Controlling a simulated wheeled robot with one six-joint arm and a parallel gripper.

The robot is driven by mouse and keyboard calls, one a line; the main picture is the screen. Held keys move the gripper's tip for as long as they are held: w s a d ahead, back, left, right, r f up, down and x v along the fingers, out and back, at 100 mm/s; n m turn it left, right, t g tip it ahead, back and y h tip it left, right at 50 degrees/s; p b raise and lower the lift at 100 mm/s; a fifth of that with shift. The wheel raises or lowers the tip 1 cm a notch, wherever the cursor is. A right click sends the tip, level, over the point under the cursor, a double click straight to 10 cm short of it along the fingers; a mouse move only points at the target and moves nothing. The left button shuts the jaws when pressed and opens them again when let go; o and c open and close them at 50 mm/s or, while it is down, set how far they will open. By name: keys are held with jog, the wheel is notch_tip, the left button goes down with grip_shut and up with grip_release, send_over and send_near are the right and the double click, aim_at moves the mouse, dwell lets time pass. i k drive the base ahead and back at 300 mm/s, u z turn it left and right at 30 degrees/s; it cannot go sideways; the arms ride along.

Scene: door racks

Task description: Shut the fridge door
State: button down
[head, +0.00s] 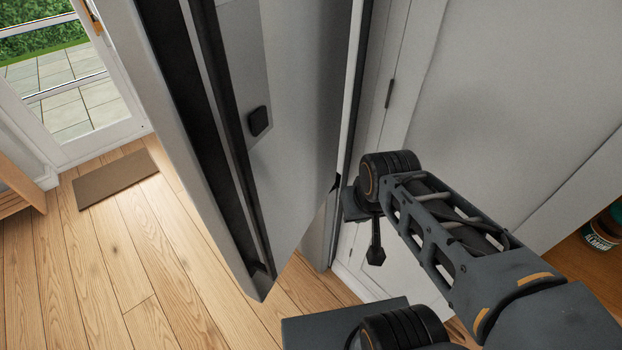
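The fridge door (295,110) stands open in the middle of the head view, as a tall pale panel with dark strips along its left side and a small black block on its face. Its lower corner points toward me over the floor. My arm reaches in from the lower right. My gripper (375,250) shows only as a small dark part hanging below the arm's end, to the right of the door's lower part. I cannot tell whether it touches the door. Its fingers are not clear, so open or shut does not show. The fridge's inside is not clearly visible.
A white panelled front (500,90) fills the right side, close behind my arm. A wooden surface with dark containers (602,235) is at the far right. Wood floor (120,260) is clear at left, with a brown mat (117,180) before a glazed door (60,90).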

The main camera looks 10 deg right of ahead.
aim_at(198, 71)
jog(key=z, duration=0.95)
jog(key=k, duration=1.25)
jog(key=u, duration=1.2)
jog(key=i, duration=0.5)
jog(key=u, duration=0.05)
